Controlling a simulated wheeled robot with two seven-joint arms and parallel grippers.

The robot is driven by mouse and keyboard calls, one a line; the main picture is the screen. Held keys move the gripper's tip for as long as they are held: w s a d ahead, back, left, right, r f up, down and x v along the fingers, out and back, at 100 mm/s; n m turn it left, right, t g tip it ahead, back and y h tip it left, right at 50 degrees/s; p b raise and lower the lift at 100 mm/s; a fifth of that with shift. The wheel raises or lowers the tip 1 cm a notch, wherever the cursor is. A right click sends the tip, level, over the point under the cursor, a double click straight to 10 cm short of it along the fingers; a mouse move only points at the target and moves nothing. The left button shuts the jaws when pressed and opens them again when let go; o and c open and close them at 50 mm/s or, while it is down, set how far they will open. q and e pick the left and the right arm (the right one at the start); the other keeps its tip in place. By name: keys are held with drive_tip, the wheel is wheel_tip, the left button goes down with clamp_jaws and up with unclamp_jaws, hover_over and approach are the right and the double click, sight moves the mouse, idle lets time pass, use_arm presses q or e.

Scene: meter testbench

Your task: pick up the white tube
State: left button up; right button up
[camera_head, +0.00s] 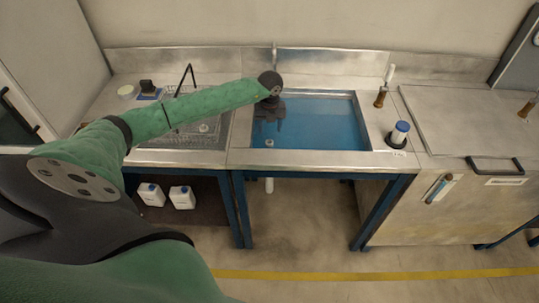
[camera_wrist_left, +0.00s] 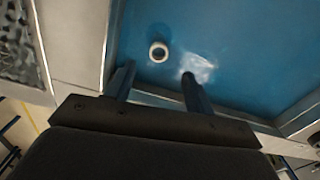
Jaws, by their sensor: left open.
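A short white tube (camera_head: 269,143) shows as a small round white end in the blue basin, near its front edge. In the left wrist view the white tube (camera_wrist_left: 158,51) shows as a white ring with a dark centre, beyond the fingertips and roughly between their lines. My left gripper (camera_head: 268,117) is over the left part of the basin, behind the tube in the head view. It is open and empty, with its two dark fingers (camera_wrist_left: 157,82) apart and not touching the tube. How far the tube reaches down is hidden. My right gripper is not in view.
The metal rim (camera_head: 300,158) borders the blue basin (camera_head: 330,125). A black bent rod (camera_head: 187,75) rises at left. The basin's right side is clear.

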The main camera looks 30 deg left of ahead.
sight(269, 142)
use_arm(q)
wheel_tip(269, 142, down, 3)
drive_tip(key=shift+w+f+b, duration=0.1)
drive_tip(key=shift+b, duration=1)
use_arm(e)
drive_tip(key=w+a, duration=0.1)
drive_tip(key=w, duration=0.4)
use_arm(q)
drive_tip(key=shift+f, duration=0.2)
wheel_tip(269, 142, down, 2)
drive_tip(key=shift+p, duration=0.6)
drive_tip(key=shift+f, duration=0.2)
drive_tip(key=f+p, duration=0.3)
drive_tip(key=f, duration=0.1)
drive_tip(key=shift+s+p, duration=0.2)
drive_tip(key=shift+p, duration=0.1)
drive_tip(key=shift+f, duration=0.55)
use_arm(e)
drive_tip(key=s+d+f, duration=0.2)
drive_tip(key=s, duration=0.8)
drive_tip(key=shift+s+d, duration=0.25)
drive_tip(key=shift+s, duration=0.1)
